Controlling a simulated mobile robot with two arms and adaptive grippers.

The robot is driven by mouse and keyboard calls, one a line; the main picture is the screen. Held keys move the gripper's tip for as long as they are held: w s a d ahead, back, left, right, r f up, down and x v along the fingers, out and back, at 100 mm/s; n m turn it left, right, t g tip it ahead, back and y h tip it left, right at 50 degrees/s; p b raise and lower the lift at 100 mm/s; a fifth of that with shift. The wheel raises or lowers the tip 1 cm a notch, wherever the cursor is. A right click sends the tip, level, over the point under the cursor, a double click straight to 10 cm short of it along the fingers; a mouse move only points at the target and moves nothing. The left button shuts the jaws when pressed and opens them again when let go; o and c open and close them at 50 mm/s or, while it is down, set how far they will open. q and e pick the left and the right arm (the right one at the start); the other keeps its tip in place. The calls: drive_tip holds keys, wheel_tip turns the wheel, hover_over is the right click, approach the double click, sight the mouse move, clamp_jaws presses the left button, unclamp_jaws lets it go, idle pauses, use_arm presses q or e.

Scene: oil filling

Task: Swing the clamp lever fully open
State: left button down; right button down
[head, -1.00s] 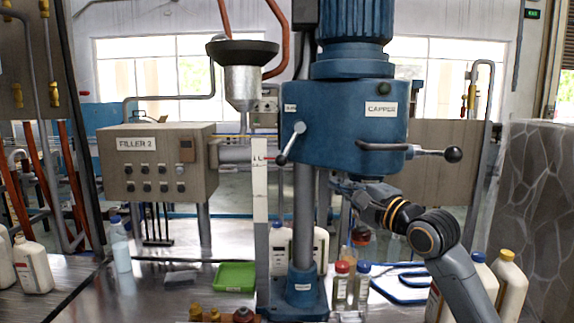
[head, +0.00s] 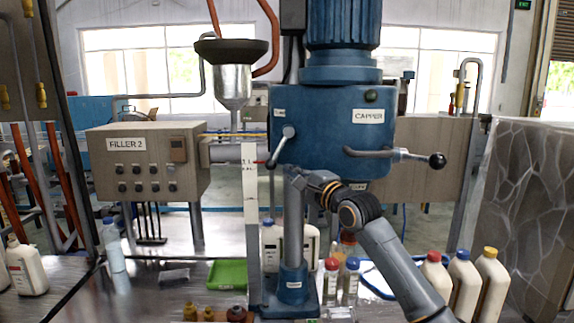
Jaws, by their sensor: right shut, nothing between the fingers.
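The clamp lever (head: 280,148) is a short grey handle on the left front of the blue capper head (head: 330,135). Its round silver end is at the top, and it slants down and left to a darker lower end. A small label sits just above it, too small to read surely. My right gripper (head: 294,172) is shut and empty, just right of and slightly below the lever's lower end, in front of the column under the head. A small gap shows between them in the picture; I cannot tell the depth. My left gripper is not in view.
A longer lever with a black knob (head: 437,160) sticks out right of the head. Bottles with red and blue caps (head: 332,282) stand by the column base. A green tray (head: 227,274) lies left. The Filler 2 box (head: 150,165) stands further left.

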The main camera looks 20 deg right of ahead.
drive_tip(key=shift+w+a+r, duration=0.15)
drive_tip(key=shift+w+a, duration=0.15)
drive_tip(key=shift+a, duration=0.35)
drive_tip(key=shift+a+m, duration=0.3)
